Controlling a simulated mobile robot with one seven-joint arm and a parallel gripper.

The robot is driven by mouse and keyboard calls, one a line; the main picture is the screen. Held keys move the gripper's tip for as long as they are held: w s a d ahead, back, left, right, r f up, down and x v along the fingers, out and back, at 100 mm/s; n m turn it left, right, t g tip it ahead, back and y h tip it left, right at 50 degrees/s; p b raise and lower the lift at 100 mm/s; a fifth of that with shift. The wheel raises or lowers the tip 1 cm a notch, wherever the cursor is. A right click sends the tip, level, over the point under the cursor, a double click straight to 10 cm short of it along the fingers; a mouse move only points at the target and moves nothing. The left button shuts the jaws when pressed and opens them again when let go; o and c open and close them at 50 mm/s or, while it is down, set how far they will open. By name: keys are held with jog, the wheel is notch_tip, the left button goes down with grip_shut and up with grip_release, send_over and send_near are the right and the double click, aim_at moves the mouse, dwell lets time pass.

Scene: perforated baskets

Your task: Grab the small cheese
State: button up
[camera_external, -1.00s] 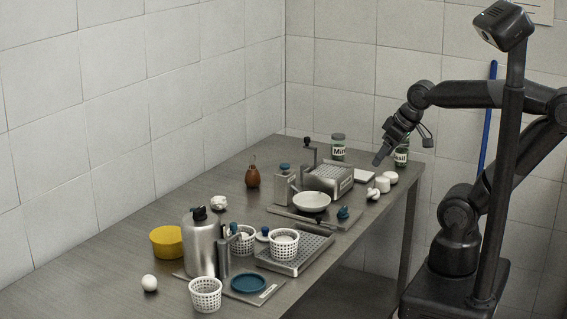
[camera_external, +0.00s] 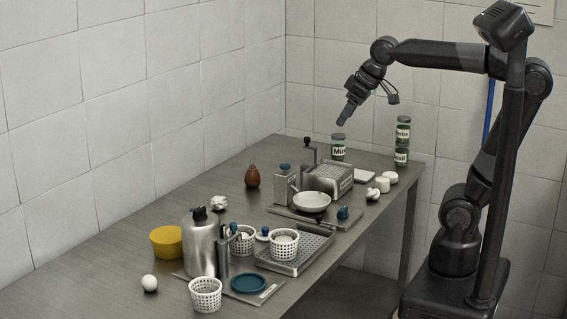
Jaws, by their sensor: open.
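Two small white rounds stand close together near the right edge of the table: a front one (camera_external: 382,185) and a back one (camera_external: 391,177). Either could be the small cheese; I cannot tell which. My gripper (camera_external: 342,119) points down and left above the far end of the table, over the mint jar (camera_external: 338,150). It is open, empty and well apart from the white rounds.
Two more labelled jars are stacked (camera_external: 402,141) behind the rounds. A garlic-like bulb (camera_external: 373,194) lies just in front of them. A metal grater box (camera_external: 328,180) and white bowl (camera_external: 311,202) stand left. White perforated baskets (camera_external: 205,297) stand nearer the front.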

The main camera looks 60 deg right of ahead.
jog(key=w+a+r+n, duration=0.2)
jog(key=w+a+r, duration=0.1)
jog(key=w+a, duration=0.55)
jog(key=n+g+y, duration=0.2)
jog(key=n+y, duration=0.1)
jog(key=n, duration=0.2)
send_over(150, 276)
jog(key=s+d, duration=0.2)
jog(key=s, duration=0.1)
jog(key=f, duration=3)
jog(key=shift+a+f, duration=0.25)
jog(key=shift+f, duration=0.05)
jog(key=shift+w+d+x, duration=0.1)
jog(key=shift+w+x, duration=0.05)
jog(key=shift+x, duration=1.4)
jog(key=shift+w+d+x, duration=0.15)
jog(key=shift+x, duration=1.4)
